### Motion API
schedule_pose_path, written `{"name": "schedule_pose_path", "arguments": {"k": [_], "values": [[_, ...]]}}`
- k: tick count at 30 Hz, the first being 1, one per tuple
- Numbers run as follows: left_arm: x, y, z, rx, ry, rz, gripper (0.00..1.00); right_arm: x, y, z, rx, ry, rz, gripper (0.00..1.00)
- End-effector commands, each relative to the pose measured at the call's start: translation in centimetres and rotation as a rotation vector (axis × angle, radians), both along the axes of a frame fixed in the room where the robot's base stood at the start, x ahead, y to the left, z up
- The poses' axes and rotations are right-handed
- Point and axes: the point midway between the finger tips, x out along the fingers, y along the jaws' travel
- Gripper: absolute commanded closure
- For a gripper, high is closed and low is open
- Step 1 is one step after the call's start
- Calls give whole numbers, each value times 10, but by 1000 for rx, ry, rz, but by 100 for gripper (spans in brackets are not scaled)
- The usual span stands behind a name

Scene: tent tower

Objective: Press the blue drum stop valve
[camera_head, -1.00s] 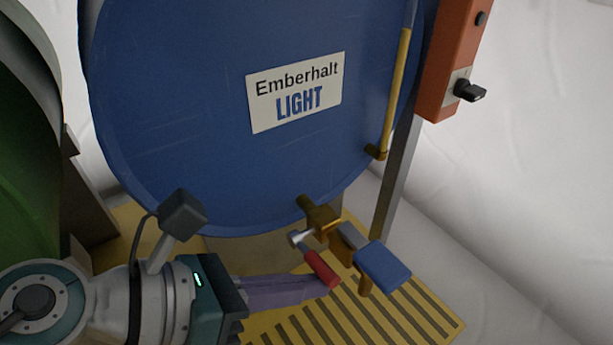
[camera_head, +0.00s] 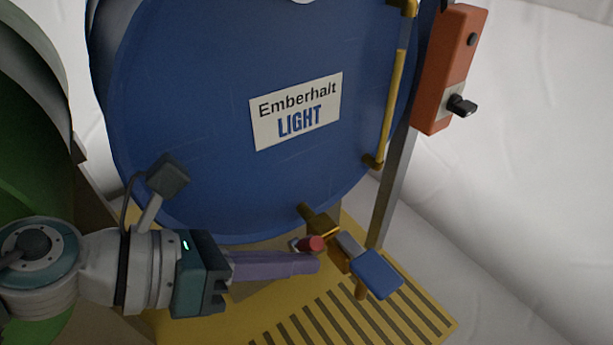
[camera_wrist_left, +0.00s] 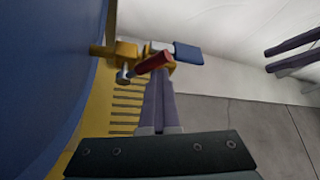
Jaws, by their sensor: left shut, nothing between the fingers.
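The blue drum (camera_head: 210,130) carries an "Emberhalt LIGHT" label. Its stop valve, a brass fitting (camera_head: 318,222) low on the drum, has a red-handled lever (camera_head: 312,243). The lever also shows in the left wrist view (camera_wrist_left: 153,62), just beyond the fingertips. My left gripper (camera_head: 318,263) is shut and empty, its purple fingers held together. Its tips are at the red handle from below; whether they touch I cannot tell. Two purple fingers of my right gripper (camera_wrist_left: 268,60) show at the right of the left wrist view, apart and empty.
A blue paddle (camera_head: 377,273) sits on the pipework right of the lever. A yellow slotted platform (camera_head: 290,325) lies below. An orange box with a black knob (camera_head: 450,70) stands on a grey post at right. A green drum (camera_head: 25,180) is at left.

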Motion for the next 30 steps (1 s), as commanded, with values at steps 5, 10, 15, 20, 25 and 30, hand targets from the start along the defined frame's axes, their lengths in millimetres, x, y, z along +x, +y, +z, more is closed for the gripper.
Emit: {"name": "schedule_pose_path", "arguments": {"k": [5,10,15,20,25,30], "values": [[3,2,2,0,-3,3,100,0,0,1,0,0,0,55],[3,2,2,0,-3,3,100,0,0,1,0,0,0,55],[3,2,2,1,-3,3,100,0,0,1,0,0,0,55],[3,2,2,1,-3,3,100,0,0,1,0,0,0,55],[3,2,5,1,-3,3,100,0,0,5,0,1,0,55],[3,2,14,1,-3,3,100,0,-1,13,-2,1,2,55]]}}
